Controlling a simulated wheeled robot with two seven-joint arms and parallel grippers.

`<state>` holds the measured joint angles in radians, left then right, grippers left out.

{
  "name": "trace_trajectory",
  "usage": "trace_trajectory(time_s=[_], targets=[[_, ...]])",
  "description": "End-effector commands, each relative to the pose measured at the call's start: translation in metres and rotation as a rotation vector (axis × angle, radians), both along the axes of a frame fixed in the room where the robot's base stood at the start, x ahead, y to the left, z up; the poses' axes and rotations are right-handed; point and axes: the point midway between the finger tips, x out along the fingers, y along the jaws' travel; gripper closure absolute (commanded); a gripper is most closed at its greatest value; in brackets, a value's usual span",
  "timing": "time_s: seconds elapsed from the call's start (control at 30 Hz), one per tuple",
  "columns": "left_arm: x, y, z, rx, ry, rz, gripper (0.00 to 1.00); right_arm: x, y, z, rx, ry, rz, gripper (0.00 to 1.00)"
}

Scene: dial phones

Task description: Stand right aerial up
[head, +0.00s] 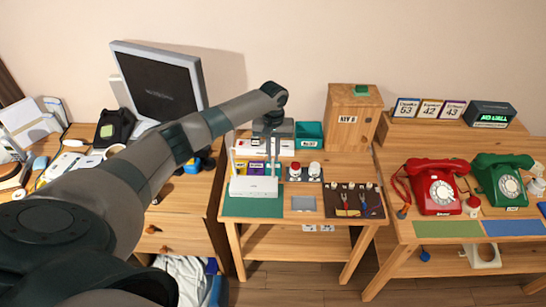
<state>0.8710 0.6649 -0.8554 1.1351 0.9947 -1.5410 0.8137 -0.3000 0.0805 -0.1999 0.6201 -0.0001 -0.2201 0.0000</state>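A white router (254,187) sits on the green mat (240,208) on the middle table. Its left aerial (232,162) stands roughly upright at the left end. I cannot clearly make out the right aerial; my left gripper covers the area behind the router's right side. My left gripper (273,165) points down just behind and above the router's right part. Its two dark fingers show a gap between them, and I see nothing clearly held there. Whether it touches the router cannot be told. My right gripper is not in view.
A red-topped and a white-topped knob (315,170) stand right of the gripper. A teal bin (309,134) and wooden box (352,117) are behind. A tool board (356,202) lies right. Red (437,187) and green (501,181) phones stand on the right table.

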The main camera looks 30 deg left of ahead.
Motion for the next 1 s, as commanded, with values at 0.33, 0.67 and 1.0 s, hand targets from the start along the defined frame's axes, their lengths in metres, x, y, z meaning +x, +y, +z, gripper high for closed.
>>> trace_trajectory(time_s=[0.33, 0.67, 1.0], targets=[[0.003, 0.001, 0.000, 0.000, -0.002, 0.001, 0.94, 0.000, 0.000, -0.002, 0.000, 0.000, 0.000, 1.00], [0.023, 0.012, 0.001, 0.001, -0.003, 0.001, 0.94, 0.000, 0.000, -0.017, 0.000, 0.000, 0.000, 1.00], [0.033, 0.018, 0.005, 0.000, -0.001, 0.000, 0.94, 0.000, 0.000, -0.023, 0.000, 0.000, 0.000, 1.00]])
